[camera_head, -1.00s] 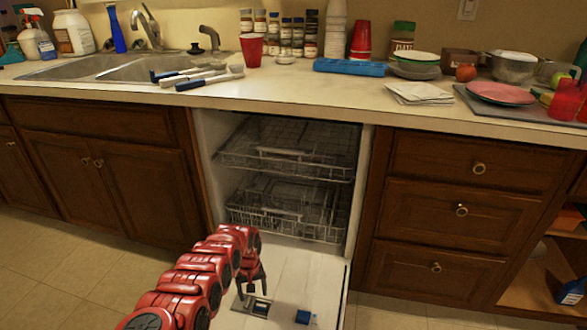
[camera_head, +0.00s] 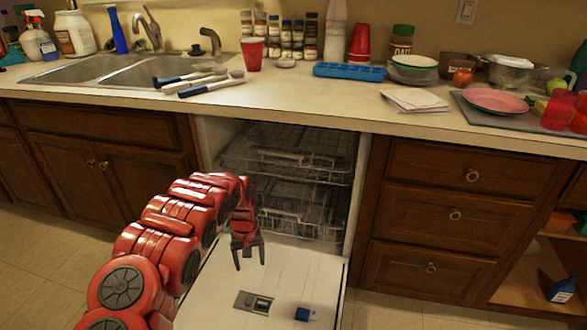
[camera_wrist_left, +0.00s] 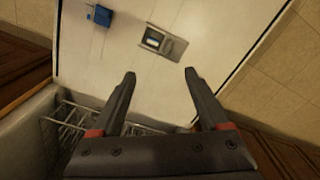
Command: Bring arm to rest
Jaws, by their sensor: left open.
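My left gripper (camera_head: 249,262) is open and empty above the lowered dishwasher door (camera_head: 218,284), with its fingers pointing down. In the left wrist view its two fingers (camera_wrist_left: 160,78) are spread apart with nothing between them. My red left arm comes in from the lower left of the head view. The door's inner face holds a detergent compartment (camera_head: 253,302), also seen in the left wrist view (camera_wrist_left: 161,42). A small blue block (camera_head: 305,314) lies on the door to the right of it; it shows at the upper left in the left wrist view (camera_wrist_left: 101,15). My right gripper is not in view.
Two dishwasher racks (camera_head: 290,160) sit inside the cavity behind the gripper. Drawers (camera_head: 440,215) stand to the right and cabinet doors (camera_head: 85,165) to the left. The countertop holds brushes (camera_head: 200,82), a blue tray (camera_head: 348,71), a red cup (camera_head: 252,54) and dishes.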

